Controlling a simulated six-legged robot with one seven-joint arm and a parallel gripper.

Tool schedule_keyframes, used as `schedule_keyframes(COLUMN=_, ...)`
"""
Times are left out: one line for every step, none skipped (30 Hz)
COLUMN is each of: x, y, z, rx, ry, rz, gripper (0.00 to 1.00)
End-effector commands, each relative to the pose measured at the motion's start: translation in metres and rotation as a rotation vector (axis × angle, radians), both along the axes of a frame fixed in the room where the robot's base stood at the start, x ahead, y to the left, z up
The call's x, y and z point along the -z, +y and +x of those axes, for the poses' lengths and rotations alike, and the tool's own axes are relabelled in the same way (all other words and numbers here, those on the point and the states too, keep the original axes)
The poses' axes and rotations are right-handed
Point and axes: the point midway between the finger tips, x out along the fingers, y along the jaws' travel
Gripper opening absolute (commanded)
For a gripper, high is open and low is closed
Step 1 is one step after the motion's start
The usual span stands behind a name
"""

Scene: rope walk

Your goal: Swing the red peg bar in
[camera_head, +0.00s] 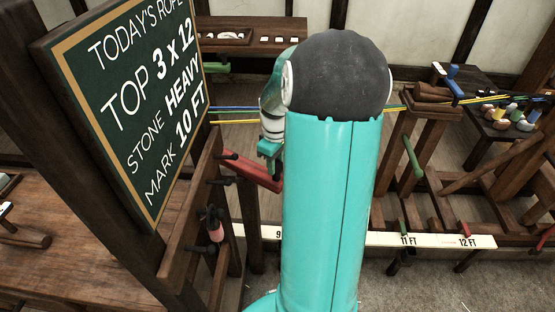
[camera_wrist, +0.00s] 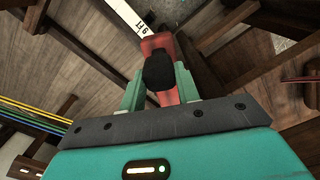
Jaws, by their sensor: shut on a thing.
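The red peg bar (camera_head: 248,172) juts from a wooden post beside the chalkboard, pointing right toward my arm. My gripper (camera_head: 270,152) is at the bar's right end, partly hidden behind my turquoise arm. In the wrist view my gripper (camera_wrist: 158,84) has its two fingers on either side of a black knob, shut on it. The red bar (camera_wrist: 158,44) shows beyond and under the knob. The far end of the bar is hidden in the wrist view.
A chalkboard (camera_head: 130,95) and a wooden peg rack (camera_head: 190,215) stand close at left. Coloured ropes (camera_head: 238,122) run behind my arm. A white measuring strip (camera_head: 425,240) crosses low in front. Wooden trestles (camera_head: 430,115) stand at right.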

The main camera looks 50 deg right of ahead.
Motion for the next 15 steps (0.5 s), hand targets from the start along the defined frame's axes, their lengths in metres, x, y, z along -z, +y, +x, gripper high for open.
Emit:
schedule_keyframes(x=-0.001, y=0.008, z=0.001, rx=0.037, ry=-0.001, rz=-0.001, gripper=0.00)
schedule_keyframes(x=-0.001, y=0.012, z=0.000, rx=0.067, ry=-0.001, rz=-0.002, gripper=0.00)
schedule_keyframes(x=-0.001, y=0.017, z=0.000, rx=0.107, ry=-0.001, rz=-0.002, gripper=0.00)
schedule_keyframes(x=-0.001, y=0.020, z=0.000, rx=0.136, ry=-0.002, rz=-0.001, gripper=0.00)
schedule_keyframes(x=-0.001, y=0.024, z=0.000, rx=0.163, ry=-0.002, rz=0.000, gripper=0.00)
schedule_keyframes(x=-0.001, y=0.027, z=0.000, rx=0.196, ry=-0.002, rz=-0.001, gripper=0.00)
schedule_keyframes(x=-0.001, y=0.030, z=0.000, rx=0.217, ry=-0.002, rz=-0.001, gripper=0.00)
schedule_keyframes(x=-0.001, y=0.032, z=0.000, rx=0.236, ry=-0.002, rz=-0.001, gripper=0.00)
schedule_keyframes(x=-0.001, y=0.034, z=0.000, rx=0.257, ry=-0.002, rz=0.000, gripper=0.00)
schedule_keyframes(x=-0.001, y=0.035, z=0.000, rx=0.268, ry=-0.002, rz=0.000, gripper=0.00)
schedule_keyframes(x=0.000, y=0.036, z=0.000, rx=0.278, ry=-0.002, rz=0.000, gripper=0.00)
schedule_keyframes(x=0.000, y=0.037, z=0.000, rx=0.285, ry=-0.002, rz=0.001, gripper=0.00)
schedule_keyframes(x=0.000, y=0.037, z=0.000, rx=0.288, ry=-0.002, rz=0.001, gripper=0.00)
schedule_keyframes(x=0.000, y=0.037, z=0.000, rx=0.289, ry=-0.002, rz=0.001, gripper=0.00)
schedule_keyframes(x=0.000, y=0.037, z=0.000, rx=0.289, ry=-0.002, rz=0.001, gripper=0.00)
